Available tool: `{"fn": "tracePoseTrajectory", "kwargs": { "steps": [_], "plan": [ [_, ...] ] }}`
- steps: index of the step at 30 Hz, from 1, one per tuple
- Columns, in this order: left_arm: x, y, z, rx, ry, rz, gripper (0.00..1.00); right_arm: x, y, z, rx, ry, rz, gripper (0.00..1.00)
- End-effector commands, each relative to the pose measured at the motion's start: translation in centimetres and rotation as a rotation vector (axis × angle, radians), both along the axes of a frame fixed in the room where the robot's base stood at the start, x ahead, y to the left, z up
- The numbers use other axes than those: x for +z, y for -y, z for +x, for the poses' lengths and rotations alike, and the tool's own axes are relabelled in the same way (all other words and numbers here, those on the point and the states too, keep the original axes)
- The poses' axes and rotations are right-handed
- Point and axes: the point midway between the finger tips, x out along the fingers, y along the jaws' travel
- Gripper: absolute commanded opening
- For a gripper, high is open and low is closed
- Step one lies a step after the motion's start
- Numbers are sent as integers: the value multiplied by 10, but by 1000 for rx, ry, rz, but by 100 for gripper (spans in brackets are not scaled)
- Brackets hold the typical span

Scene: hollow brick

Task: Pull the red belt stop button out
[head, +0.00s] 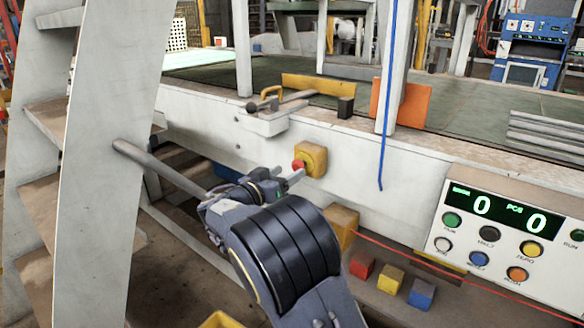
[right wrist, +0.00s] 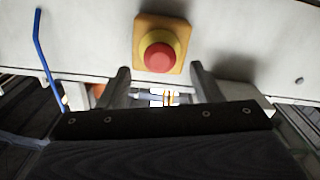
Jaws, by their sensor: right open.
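The red stop button (head: 298,165) sits on a yellow box (head: 314,158) fixed to the white side panel of the belt frame. In the right wrist view the red button (right wrist: 159,57) faces me on its yellow mount (right wrist: 178,26), above the gap between my fingers. My right gripper (head: 291,176) is open and empty, close to the button and slightly below it. Its two fingers (right wrist: 159,80) show apart in the right wrist view. I cannot tell if a fingertip touches the button. My left gripper is not in view.
White ladder-like steps (head: 100,150) stand at the left, with a grey bar (head: 160,168) beside my arm. A control panel (head: 500,235) with a green display is at the right. Red, yellow and blue blocks (head: 391,279) lie below. A blue cord (head: 384,120) hangs in front of the panel.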

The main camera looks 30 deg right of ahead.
Motion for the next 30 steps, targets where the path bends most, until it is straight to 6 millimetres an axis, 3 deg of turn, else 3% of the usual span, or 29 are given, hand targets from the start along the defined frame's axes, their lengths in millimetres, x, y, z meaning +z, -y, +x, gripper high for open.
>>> {"fn": "tracePoseTrajectory", "kwargs": {
  "steps": [6,18,30],
  "plan": [
    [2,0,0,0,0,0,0,0,29,11,-1,-2,0,59],
    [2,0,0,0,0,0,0,-1,37,15,1,-4,2,59],
    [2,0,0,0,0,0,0,-1,37,15,1,-4,2,7]
  ]
}}
